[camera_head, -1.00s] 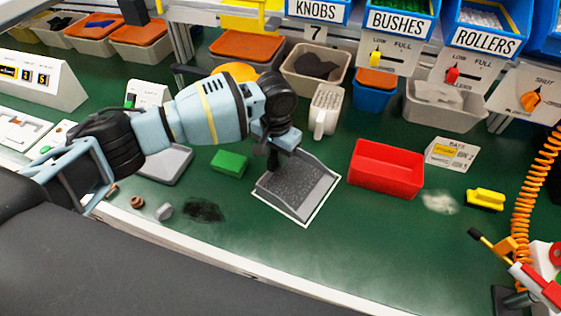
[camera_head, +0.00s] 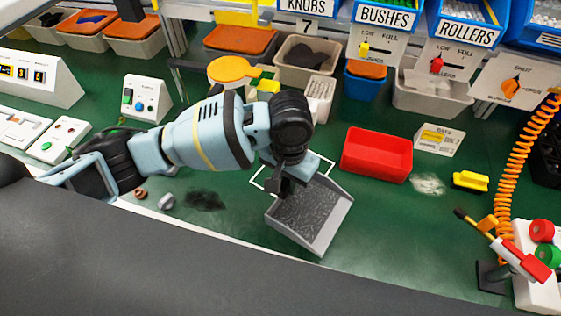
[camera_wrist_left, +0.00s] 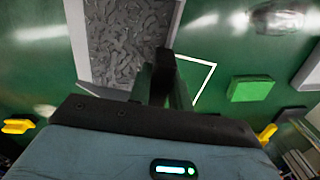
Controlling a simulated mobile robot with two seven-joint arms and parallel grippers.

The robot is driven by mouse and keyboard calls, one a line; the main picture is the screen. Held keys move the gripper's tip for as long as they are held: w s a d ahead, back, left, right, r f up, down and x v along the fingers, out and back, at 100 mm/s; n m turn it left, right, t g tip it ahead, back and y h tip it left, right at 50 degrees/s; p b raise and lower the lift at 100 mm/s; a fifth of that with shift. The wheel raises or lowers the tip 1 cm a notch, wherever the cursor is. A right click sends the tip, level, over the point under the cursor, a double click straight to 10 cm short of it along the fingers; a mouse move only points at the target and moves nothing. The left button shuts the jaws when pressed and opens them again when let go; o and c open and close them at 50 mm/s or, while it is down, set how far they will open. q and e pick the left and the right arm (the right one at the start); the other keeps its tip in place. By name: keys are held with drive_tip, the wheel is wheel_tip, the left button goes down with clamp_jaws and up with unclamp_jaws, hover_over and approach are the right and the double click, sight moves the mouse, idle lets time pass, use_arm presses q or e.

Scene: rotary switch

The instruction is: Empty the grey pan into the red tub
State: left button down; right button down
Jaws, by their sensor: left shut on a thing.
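The grey pan (camera_head: 311,218) is held by my left gripper (camera_head: 287,182) at its upper left edge in the head view. Small dark grey bits cover its floor. The pan overlaps the white outline on the table and looks raised off it. In the left wrist view the pan (camera_wrist_left: 125,38) fills the upper left, with my left gripper (camera_wrist_left: 163,75) shut at its near end. The red tub (camera_head: 376,157) stands on the green table to the right of the pan, apart from it, and looks empty. My right gripper is not in view.
A white square outline (camera_head: 262,178) marks the table beside the pan. A green block (camera_wrist_left: 250,88) shows in the wrist view. An orange coiled cord (camera_head: 513,170) hangs further right.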

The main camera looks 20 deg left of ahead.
use_arm(q)
drive_tip(key=shift+s+d, duration=0.45)
drive_tip(key=shift+s, duration=0.25)
drive_tip(key=s+a+r+n, duration=0.1)
drive_tip(key=a+r, duration=0.2)
drive_tip(key=a, duration=0.4)
drive_tip(key=s+a+r+n, duration=0.1)
drive_tip(key=a+r+n, duration=0.1)
drive_tip(key=a+r, duration=0.2)
drive_tip(key=a, duration=0.2)
drive_tip(key=shift+s+a+r+n, duration=0.3)
drive_tip(key=shift+s+a, duration=0.05)
drive_tip(key=shift+s, duration=0.05)
drive_tip(key=shift+d, duration=0.1)
